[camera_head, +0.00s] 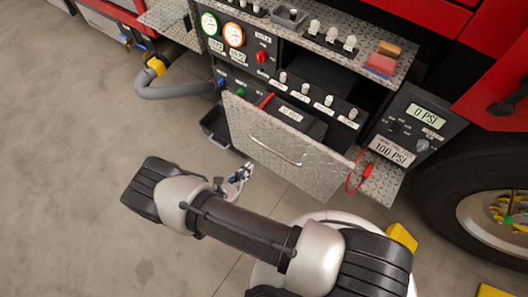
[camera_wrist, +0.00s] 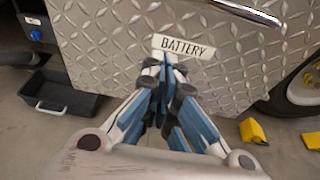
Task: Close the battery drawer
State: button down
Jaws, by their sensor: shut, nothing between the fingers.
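The battery drawer (camera_head: 283,158) has a diamond-plate front with a curved bar handle. It stands pulled out from the pump panel, and a dark labelled box (camera_head: 291,116) shows inside behind the front. In the wrist view the drawer front (camera_wrist: 110,60) fills the upper part, with a white BATTERY label (camera_wrist: 184,46) and part of the handle (camera_wrist: 248,12). My gripper (camera_head: 243,170) is low, near the lower left of the drawer front. In the wrist view my gripper (camera_wrist: 163,66) is shut and empty, its tips just below the label. I cannot tell whether they touch the plate.
A black tray (camera_wrist: 60,95) sits left of the drawer, low down. A grey hose (camera_head: 178,91) hangs at the left. A gauge box (camera_head: 408,130) and red cable (camera_head: 366,171) are on the right. Yellow blocks (camera_wrist: 252,131) lie by the wheel. Floor at left is clear.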

jog(key=r+b+x, duration=0.1)
jog(key=b+x, duration=0.1)
jog(key=x, duration=0.9)
jog(key=shift+w+d, duration=0.1)
jog(key=shift+d, duration=0.05)
